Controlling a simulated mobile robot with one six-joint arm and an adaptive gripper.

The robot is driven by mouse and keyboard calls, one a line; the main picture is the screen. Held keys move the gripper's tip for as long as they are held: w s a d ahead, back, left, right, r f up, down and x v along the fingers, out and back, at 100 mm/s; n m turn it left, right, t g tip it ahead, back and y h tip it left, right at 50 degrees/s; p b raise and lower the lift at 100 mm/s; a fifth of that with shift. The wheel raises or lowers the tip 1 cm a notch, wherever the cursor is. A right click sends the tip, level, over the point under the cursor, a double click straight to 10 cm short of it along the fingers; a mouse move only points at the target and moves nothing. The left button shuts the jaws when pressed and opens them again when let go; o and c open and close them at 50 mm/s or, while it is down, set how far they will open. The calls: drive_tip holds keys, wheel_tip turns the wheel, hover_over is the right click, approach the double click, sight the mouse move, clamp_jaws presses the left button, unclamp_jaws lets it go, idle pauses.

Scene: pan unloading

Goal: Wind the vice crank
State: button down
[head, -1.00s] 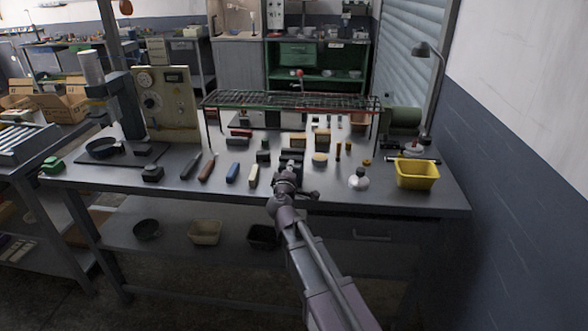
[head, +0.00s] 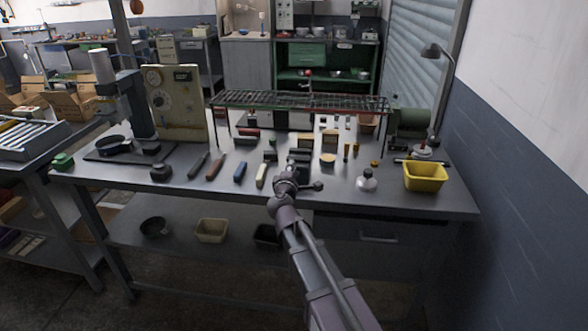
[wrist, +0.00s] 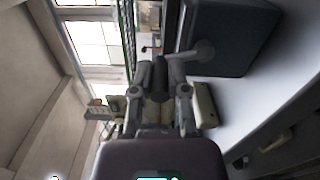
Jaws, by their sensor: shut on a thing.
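The vice (head: 300,157) is a dark block on the bench near its front edge, partly hidden behind my gripper. My gripper (head: 287,178) is in front of it, at the bench's front edge. In the wrist view my gripper (wrist: 160,90) has a finger on each side of a dark grip (wrist: 160,78), which I take for the crank's handle, and is shut on it. A grey crank arm (wrist: 184,57) runs from there to a round end on a blue-grey block. In the head view a knob-like end (head: 318,186) shows just right of my gripper.
A blue-handled tool (head: 240,172) and a cream one (head: 261,176) lie close left of my gripper. A white-topped flask (head: 366,181) and a yellow bin (head: 425,177) stand to the right. A wire rack (head: 300,103) spans the back of the bench (head: 410,202).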

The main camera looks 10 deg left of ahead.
drive_tip(key=c, duration=0.6)
unclamp_jaws()
drive_tip(key=shift+c, duration=0.2)
drive_tip(key=shift+s, duration=0.1)
drive_tip(key=s, duration=1.1)
drive_tip(key=shift+s+a, duration=0.2)
drive_tip(key=shift+s, duration=0.2)
